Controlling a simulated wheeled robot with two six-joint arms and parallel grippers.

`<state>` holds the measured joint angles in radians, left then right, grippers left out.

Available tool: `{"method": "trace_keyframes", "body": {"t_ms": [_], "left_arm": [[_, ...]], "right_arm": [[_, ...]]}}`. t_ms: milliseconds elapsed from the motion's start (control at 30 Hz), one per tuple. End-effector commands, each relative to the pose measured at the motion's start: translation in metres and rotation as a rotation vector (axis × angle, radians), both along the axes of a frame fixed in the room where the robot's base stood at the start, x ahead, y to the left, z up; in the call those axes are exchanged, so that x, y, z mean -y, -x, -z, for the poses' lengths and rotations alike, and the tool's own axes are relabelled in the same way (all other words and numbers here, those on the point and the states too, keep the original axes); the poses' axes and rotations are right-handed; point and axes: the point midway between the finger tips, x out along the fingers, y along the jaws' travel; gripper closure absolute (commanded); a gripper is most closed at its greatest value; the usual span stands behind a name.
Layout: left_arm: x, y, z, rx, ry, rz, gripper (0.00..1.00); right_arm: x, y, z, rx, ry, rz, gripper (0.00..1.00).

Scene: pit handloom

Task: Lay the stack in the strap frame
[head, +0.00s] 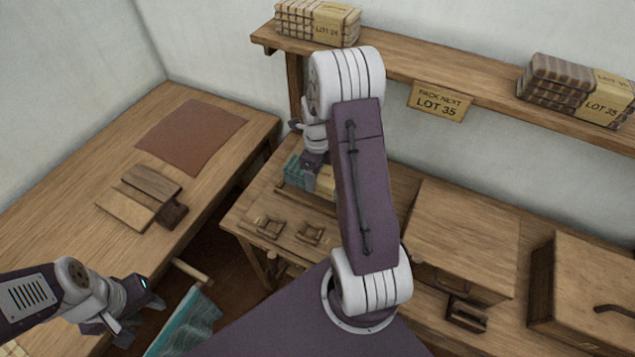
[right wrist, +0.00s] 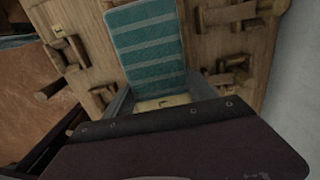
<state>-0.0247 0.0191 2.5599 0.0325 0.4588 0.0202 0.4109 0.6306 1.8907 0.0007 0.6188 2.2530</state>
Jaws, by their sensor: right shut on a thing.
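The stack is a teal, pale-striped folded bundle with a yellowish label band. In the head view the stack (head: 292,170) is partly hidden behind my right arm. It fills the top middle of the right wrist view (right wrist: 146,45). My right gripper (head: 313,168) is shut on its banded end, a finger on each side (right wrist: 162,98). The strap frame (head: 288,228) appears to be the wooden piece with buckle-like fittings at the bench's left; fittings flank the stack in the wrist view. I cannot tell whether the stack touches it. My left gripper (head: 137,312) is open and empty at lower left.
A left table (head: 75,225) holds wooden blocks (head: 145,195) and a brown sheet (head: 192,135). Teal cloth (head: 185,325) lies below. A shelf (head: 420,72) holds bundles (head: 318,22) and a LOT 35 sign (head: 438,102). Wooden boxes (head: 465,235) stand right of my right arm.

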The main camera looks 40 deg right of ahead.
Motion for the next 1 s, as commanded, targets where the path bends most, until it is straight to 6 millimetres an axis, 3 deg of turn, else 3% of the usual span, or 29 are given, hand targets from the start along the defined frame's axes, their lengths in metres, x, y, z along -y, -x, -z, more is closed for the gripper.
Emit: {"method": "trace_keyframes", "body": {"t_ms": [267, 633, 667, 733, 1000], "left_arm": [[0.000, 0.000, 0.002, 0.000, 0.000, 0.000, 0.64], [0.000, 0.000, 0.004, 0.000, 0.000, 0.000, 0.64], [0.000, 0.000, 0.004, 0.000, 0.000, 0.000, 0.64], [0.000, 0.000, 0.003, 0.000, 0.000, 0.000, 0.64], [0.000, 0.000, 0.003, 0.000, 0.000, 0.000, 0.64]], "right_arm": [[0.000, 0.001, 0.038, -0.002, -0.001, 0.000, 0.82], [0.000, 0.001, 0.043, 0.000, 0.000, -0.001, 0.82], [0.000, 0.001, 0.044, 0.000, 0.000, -0.001, 0.32], [0.000, 0.001, 0.043, 0.000, 0.000, -0.001, 0.13], [0.000, 0.001, 0.042, 0.000, 0.000, -0.001, 0.13]]}}
